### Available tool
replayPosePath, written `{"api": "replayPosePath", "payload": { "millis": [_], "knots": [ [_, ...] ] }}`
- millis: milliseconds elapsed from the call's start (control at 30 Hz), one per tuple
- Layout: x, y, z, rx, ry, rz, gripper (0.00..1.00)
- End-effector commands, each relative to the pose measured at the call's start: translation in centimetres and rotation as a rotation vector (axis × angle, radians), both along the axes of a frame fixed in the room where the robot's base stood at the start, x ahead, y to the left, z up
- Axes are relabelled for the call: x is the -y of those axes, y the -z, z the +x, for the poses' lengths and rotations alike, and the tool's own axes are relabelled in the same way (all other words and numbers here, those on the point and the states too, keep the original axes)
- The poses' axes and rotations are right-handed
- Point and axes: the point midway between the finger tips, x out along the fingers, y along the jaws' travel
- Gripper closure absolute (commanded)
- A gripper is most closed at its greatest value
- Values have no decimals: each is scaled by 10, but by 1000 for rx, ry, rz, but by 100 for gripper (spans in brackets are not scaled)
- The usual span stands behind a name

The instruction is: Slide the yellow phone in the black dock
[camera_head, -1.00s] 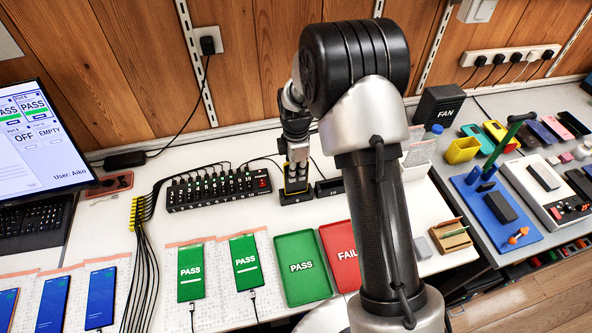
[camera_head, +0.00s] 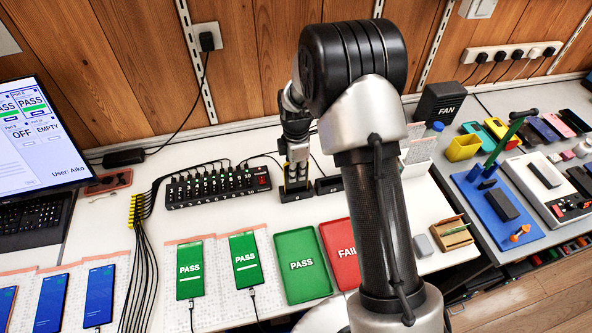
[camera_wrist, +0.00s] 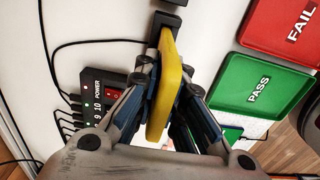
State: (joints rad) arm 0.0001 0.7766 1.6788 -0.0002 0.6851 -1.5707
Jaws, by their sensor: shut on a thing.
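The yellow phone (camera_wrist: 168,88) is between the fingers of my gripper (camera_wrist: 167,72), which is shut on it. In the wrist view, its far end meets the black dock (camera_wrist: 160,24); I cannot tell how deep it sits in the slot. In the head view, my gripper (camera_head: 297,160) points down over the black dock (camera_head: 296,194), and only a little of the yellow phone (camera_head: 297,176) shows between the fingers. The phone looks roughly upright there.
A second black dock (camera_head: 328,186) stands just right, partly behind my arm. A black powered hub (camera_head: 218,188) with cables is close on the left. Green PASS (camera_head: 303,291) and red FAIL (camera_head: 340,268) trays lie in front. Several phones lie on mats at the front left.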

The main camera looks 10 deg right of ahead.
Motion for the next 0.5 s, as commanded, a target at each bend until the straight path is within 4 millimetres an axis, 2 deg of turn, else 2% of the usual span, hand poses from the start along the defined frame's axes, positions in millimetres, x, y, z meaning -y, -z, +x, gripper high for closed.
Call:
{"api": "replayPosePath", "payload": {
  "millis": [200, 500],
  "knots": [
    [0, 9, 0, 0, 0, 0, 100],
    [0, 10, 0, 0, 0, 0, 100]
  ]
}}
